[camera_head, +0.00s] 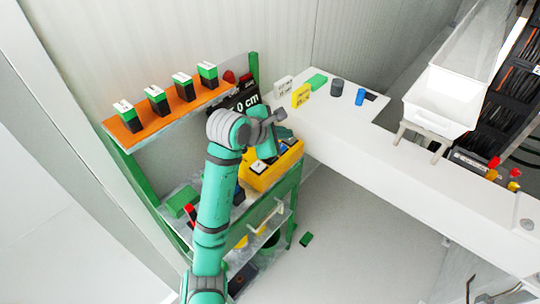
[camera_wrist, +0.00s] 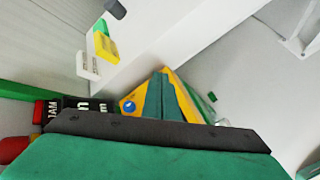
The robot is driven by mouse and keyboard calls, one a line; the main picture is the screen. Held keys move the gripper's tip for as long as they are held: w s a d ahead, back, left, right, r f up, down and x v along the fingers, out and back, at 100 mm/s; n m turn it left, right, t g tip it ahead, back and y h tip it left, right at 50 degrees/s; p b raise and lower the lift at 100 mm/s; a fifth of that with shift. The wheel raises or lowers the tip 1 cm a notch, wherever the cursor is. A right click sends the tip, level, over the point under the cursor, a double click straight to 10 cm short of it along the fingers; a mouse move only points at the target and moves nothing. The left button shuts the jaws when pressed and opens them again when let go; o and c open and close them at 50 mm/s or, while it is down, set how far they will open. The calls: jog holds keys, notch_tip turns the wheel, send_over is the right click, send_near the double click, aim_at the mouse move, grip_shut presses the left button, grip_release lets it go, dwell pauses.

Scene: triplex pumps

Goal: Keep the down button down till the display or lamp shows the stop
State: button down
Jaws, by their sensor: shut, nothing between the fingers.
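The yellow control box (camera_head: 283,164) sits on the green-framed cart beneath my gripper (camera_head: 266,156). A white patch with a dark mark shows on its top by the gripper. In the wrist view my shut, empty fingers (camera_wrist: 163,78) lie over the yellow box (camera_wrist: 192,108) and hide much of its top. A blue round button (camera_wrist: 128,106) shows left of them. I cannot make out the down button or whether the fingertips touch anything. The black display (camera_head: 243,104) behind the box reads "0 cm", its left part hidden by my arm.
An orange shelf (camera_head: 135,134) with several green-and-black blocks is at the left. A white bench (camera_head: 345,130) at the right carries a yellow sign (camera_head: 301,95), a grey cylinder (camera_head: 337,87) and a blue one (camera_head: 360,97). A green block (camera_head: 306,239) lies on the floor.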

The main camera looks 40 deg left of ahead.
jog(key=s+a+r+n+g, duration=0.1)
jog(key=s+a+r, duration=0.2)
jog(key=a, duration=0.1)
jog(key=shift+a+y, duration=0.15)
jog(key=shift+y, duration=0.25)
jog(key=shift+s, duration=0.25)
jog(key=shift+w+f, duration=0.1)
jog(key=shift+f, duration=4.25)
jog(key=shift+f, duration=0.15)
jog(key=shift+f, duration=0.3)
jog(key=shift+w, duration=0.1)
